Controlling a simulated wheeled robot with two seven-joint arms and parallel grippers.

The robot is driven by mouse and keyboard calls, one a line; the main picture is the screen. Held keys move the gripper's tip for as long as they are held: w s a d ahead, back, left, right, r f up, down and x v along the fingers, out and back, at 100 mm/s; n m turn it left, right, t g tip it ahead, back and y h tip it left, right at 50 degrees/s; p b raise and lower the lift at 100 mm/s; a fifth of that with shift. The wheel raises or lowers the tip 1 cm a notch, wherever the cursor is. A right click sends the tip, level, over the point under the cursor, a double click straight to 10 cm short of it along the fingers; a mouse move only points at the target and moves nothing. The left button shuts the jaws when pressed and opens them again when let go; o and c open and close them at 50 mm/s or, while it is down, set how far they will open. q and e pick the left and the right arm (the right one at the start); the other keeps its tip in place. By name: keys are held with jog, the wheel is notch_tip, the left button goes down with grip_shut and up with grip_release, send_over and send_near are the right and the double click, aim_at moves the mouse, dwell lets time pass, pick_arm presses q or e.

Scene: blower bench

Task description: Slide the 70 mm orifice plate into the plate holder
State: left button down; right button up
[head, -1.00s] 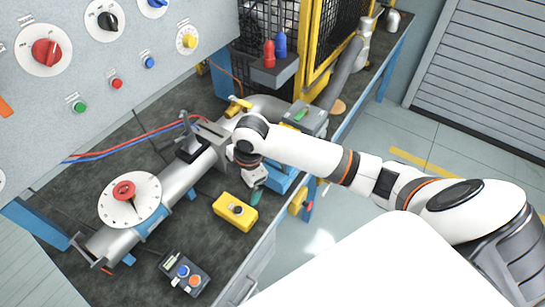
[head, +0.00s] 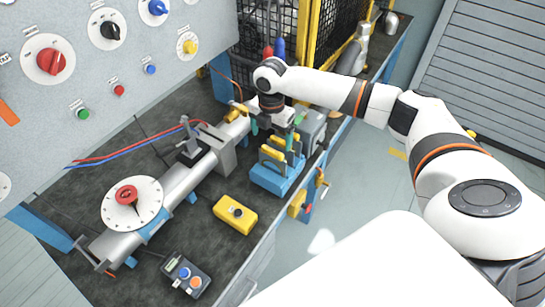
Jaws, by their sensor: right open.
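My right gripper (head: 273,133) is open, with its green-tipped fingers pointing down just behind and above the blue plate rack (head: 278,183). The rack holds several plates with yellow tabs (head: 271,156). Their size marks are too small to read, so I cannot tell which is the 70 mm orifice plate. The gripper overlaps the back of the rack in the picture, and I cannot tell whether it touches a plate. The plate holder (head: 222,150) looks to be the grey flanged block on the pipe, left of the rack. My left gripper is not in view.
A yellow button box (head: 235,213) sits on the bench in front of the rack. A grey handheld unit (head: 186,275) lies near the front edge. A white dial with a red knob (head: 132,203) tops the pipe. A grey box (head: 312,128) stands behind the rack.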

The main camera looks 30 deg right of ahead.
aim_at(272, 150)
jog(key=f, duration=0.1)
jog(key=f+p, duration=0.1)
jog(key=f, duration=0.1)
jog(key=f+p, duration=0.1)
jog(key=f, duration=0.1)
jog(key=shift+s, duration=0.3)
jog(key=shift+f, duration=0.25)
jog(key=c, duration=1.7)
